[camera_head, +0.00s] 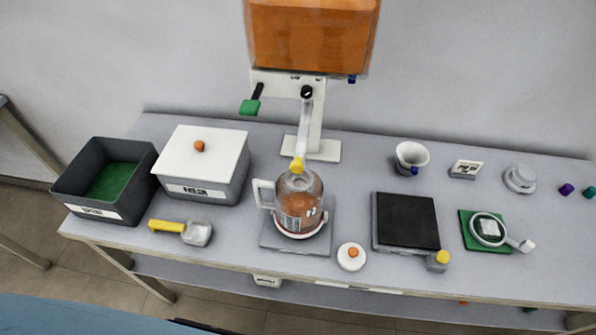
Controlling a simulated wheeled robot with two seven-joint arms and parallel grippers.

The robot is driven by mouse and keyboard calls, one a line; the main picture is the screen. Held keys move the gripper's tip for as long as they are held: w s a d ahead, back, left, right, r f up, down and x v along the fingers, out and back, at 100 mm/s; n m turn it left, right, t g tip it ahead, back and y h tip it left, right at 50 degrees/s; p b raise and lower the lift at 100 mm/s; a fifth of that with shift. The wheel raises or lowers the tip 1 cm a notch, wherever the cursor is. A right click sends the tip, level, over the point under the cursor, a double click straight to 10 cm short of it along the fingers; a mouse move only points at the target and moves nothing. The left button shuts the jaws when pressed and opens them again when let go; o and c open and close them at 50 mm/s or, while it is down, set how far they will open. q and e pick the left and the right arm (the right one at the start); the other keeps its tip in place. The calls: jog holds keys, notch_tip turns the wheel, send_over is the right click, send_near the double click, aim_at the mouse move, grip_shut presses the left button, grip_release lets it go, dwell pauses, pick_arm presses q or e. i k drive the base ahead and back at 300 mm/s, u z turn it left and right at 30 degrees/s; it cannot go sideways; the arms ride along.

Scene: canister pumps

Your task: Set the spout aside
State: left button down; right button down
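A tall dispenser (312,35) with an orange-filled tank stands at the back of the table. Its spout (311,125) is a white tube that slopes down from a black joint to a yellow tip. The yellow tip (297,164) is over the open top of a clear jug (299,203) with a white handle and orange contents; I cannot tell whether they touch. The jug stands on a grey plate (267,238). A green-ended lever (250,106) sticks out left of the spout. Neither of my grippers is in view.
Left are an open dark bin (73,187), a white-lidded box (175,153) and a yellow-handled scoop (181,230). A lid (351,257) lies right of the jug. Further right are a black-topped scale (407,222), a white cup (411,158) and a green mat (467,235) bearing a ring-shaped tool (519,245).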

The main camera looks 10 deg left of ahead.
aim_at(297, 166)
jog(key=u, duration=0.1)
jog(key=k, duration=1.05)
jog(key=z, duration=0.95)
jog(key=i, duration=0.8)
jog(key=u, duration=0.5)
